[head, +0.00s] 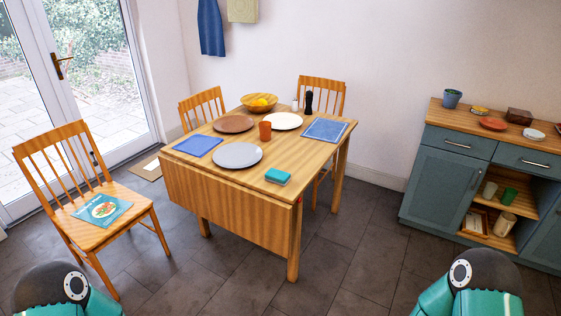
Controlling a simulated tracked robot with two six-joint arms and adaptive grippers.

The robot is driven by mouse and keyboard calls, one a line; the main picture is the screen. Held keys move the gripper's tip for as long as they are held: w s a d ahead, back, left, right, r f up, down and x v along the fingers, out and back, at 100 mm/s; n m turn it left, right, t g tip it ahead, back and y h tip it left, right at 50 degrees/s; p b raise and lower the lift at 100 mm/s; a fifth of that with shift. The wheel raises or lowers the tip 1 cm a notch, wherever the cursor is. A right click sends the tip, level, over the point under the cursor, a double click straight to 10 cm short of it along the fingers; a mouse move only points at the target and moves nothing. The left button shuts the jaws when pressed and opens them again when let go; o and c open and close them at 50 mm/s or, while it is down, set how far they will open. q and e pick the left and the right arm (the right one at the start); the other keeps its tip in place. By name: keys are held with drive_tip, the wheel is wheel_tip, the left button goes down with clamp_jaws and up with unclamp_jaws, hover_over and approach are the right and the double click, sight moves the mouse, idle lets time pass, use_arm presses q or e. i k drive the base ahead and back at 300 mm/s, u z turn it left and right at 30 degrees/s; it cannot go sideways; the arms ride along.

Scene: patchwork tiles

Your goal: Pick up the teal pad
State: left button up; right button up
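The teal pad (278,176) is a small, thick block lying flat near the front right corner of the wooden drop-leaf table (296,188). It lies to the right of a grey plate, and its top is clear. Parts of my arms show at the bottom left and bottom right of the head view, well short of the table. Neither of my grippers is in the picture.
Near the pad are a grey plate (238,155), a blue mat (325,130) and an orange cup (265,131). A chair (140,208) holding a magazine (102,209) stands left. A blue cabinet (447,180) stands right. The floor before the table is clear.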

sight(275, 175)
drive_tip(key=u, duration=0.1)
drive_tip(key=i, duration=1.55)
drive_tip(key=z, duration=1)
drive_tip(key=k, duration=0.85)
drive_tip(key=z, duration=0.1)
drive_tip(key=i, duration=0.9)
drive_tip(key=u, duration=0.05)
